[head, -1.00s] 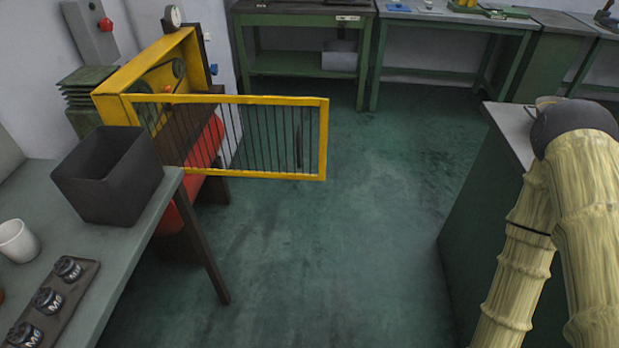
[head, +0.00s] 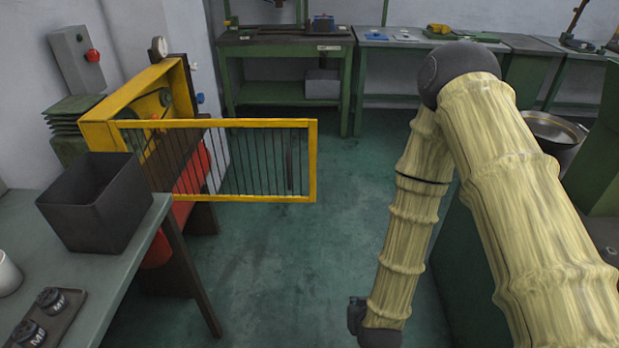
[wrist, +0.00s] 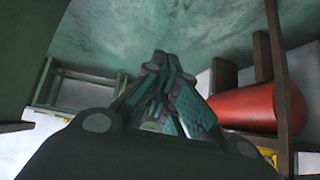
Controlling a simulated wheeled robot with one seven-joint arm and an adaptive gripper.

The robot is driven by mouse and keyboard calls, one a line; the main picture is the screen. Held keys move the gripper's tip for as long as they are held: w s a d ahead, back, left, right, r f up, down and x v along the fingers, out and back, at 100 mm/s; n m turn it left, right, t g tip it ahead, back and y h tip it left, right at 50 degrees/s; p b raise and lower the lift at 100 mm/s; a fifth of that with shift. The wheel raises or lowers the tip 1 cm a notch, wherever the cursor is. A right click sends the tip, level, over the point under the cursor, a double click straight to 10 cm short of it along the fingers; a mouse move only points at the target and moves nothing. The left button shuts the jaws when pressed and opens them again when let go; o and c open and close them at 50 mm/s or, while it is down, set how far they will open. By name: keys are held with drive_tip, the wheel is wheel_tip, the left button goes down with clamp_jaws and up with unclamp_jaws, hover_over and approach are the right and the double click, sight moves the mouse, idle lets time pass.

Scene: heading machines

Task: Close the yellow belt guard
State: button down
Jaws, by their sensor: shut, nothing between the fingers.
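The yellow belt guard (head: 312,160) is a barred frame standing open in the head view. It is swung out to the right from the yellow housing (head: 97,134), whose pulleys show inside. My gripper (wrist: 160,62) is shut and empty in the wrist view, with its fingertips together. In the head view my arm hangs down to the right of the guard, clear of it; the fingers are hidden there. The wrist view shows a red cylinder (wrist: 257,108) under the machine at the right and only small bits of yellow at the lower right.
A bench (head: 115,262) with a dark open bin (head: 100,215) stands at the left front. A green cabinet (head: 485,285) is at the right behind my arm. Green workbenches (head: 285,95) line the back wall. The green floor (head: 270,265) between is clear.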

drive_tip(key=w+a+r+t+b, duration=0.1)
drive_tip(key=w+a+r+t, duration=0.45)
drive_tip(key=w+r, duration=0.4)
drive_tip(key=t+b, duration=0.1)
drive_tip(key=t, duration=0.3)
approach(315, 166)
drive_tip(key=w, duration=0.2)
drive_tip(key=w+p, duration=0.1)
drive_tip(key=w, duration=0.4)
drive_tip(key=shift+w+a+p, duration=0.1)
drive_tip(key=shift+a+p, duration=0.15)
drive_tip(key=shift+p, duration=0.1)
